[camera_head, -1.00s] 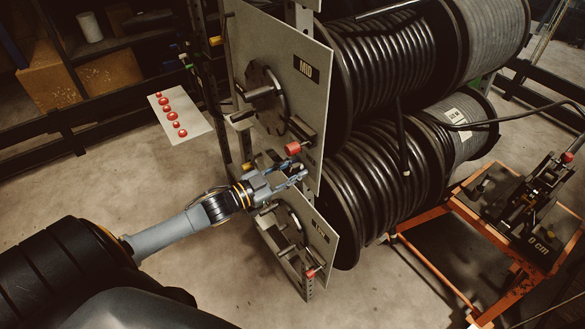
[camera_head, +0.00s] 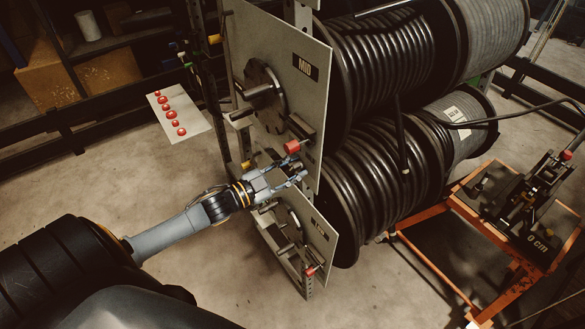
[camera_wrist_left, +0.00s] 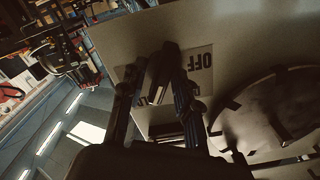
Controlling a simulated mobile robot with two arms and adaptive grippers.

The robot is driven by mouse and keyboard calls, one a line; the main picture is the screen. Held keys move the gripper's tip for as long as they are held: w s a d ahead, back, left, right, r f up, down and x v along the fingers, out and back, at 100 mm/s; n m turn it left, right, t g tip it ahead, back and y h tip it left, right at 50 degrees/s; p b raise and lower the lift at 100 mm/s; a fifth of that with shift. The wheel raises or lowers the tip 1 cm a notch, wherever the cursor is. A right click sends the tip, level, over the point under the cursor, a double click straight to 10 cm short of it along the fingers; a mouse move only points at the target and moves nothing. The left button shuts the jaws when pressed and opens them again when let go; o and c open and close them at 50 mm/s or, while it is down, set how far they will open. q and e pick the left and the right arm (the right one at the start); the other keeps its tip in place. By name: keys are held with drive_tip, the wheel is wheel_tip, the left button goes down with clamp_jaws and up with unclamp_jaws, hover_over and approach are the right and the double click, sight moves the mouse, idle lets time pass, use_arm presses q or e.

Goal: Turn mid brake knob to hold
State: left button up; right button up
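The upper reel's plate, marked MID (camera_head: 305,68), carries a round dark hub and a red-tipped part (camera_head: 292,147) near its lower edge. My left gripper (camera_head: 295,175) is just below that red tip, at the plate's bottom edge. In the left wrist view, a dark, stubby knob (camera_wrist_left: 160,78) stands between my left gripper's two fingers (camera_wrist_left: 157,88), in front of a pale label reading OFF (camera_wrist_left: 201,62). The fingers are apart, on either side of the knob; firm contact on both sides is not clear. The knob is hidden in the head view. My right gripper is not in view.
A lower plate (camera_head: 322,240) with its own red tip (camera_head: 310,271) sits directly below my gripper. Hose reels (camera_head: 385,60) fill the space behind the plates. An orange cart (camera_head: 470,212) stands at right.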

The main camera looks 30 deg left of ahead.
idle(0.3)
use_arm(q)
drive_tip(key=v, duration=1.2)
idle(0.3)
drive_tip(key=s+a+f+n+g+y, duration=0.2)
drive_tip(key=s+f, duration=0.1)
drive_tip(key=f, duration=0.7)
drive_tip(key=s+a+f+n+g+y+b, duration=0.1)
drive_tip(key=s+f+n+g+y, duration=0.15)
drive_tip(key=f, duration=0.85)
drive_tip(key=s+a+f+n+g+y, duration=0.1)
drive_tip(key=s+a+f+n+y, duration=0.2)
drive_tip(key=f, duration=0.7)
drive_tip(key=s+d+f+g+b, duration=0.1)
drive_tip(key=s+d+f+g, duration=0.4)
drive_tip(key=s+d+f, duration=0.4)
drive_tip(key=s+d+f+g, duration=0.5)
drive_tip(key=s+d+f, duration=0.4)
drive_tip(key=s, duration=0.7)
wheel_tip(320, 180, down, 4)
drive_tip(key=shift+d+r+n+h+b, duration=0.2)
drive_tip(key=shift+d+n+h+b, duration=0.15)
